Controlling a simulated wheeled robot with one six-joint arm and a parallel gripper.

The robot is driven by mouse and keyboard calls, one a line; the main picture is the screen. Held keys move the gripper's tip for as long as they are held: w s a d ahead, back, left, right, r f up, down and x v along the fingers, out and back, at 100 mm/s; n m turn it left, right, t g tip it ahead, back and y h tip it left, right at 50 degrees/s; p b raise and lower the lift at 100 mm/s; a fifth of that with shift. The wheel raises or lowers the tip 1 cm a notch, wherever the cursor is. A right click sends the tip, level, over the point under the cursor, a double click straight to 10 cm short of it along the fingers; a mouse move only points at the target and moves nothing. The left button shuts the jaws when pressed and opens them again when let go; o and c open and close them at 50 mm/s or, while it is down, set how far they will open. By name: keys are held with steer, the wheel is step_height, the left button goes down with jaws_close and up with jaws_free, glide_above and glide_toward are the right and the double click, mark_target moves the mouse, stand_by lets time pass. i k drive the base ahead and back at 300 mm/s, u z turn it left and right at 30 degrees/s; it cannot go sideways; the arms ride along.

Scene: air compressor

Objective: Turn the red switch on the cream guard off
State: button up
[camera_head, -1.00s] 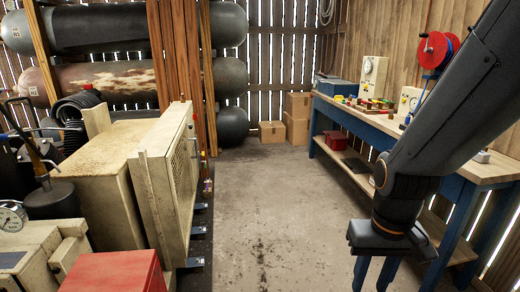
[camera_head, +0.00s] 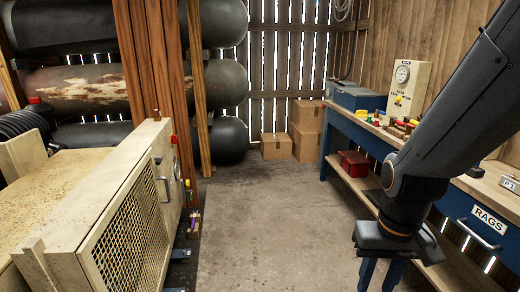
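The cream guard (camera_head: 125,222), a boxy frame with a mesh face, stands at the left.
The concrete aisle (camera_head: 265,225) between guard and bench is clear. A blue workbench (camera_head: 345,125) runs along the right, with a gauge panel (camera_head: 408,88) and a RAGS drawer (camera_head: 478,226). Cardboard boxes (camera_head: 277,147) stand at the back. Wooden posts and tanks (camera_head: 80,85) are behind the guard.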

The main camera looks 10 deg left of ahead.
mark_target(174, 141)
steer(key=i, duration=1.55)
steer(key=u, duration=0.8)
steer(key=i, duration=1.1)
steer(key=u, duration=0.3)
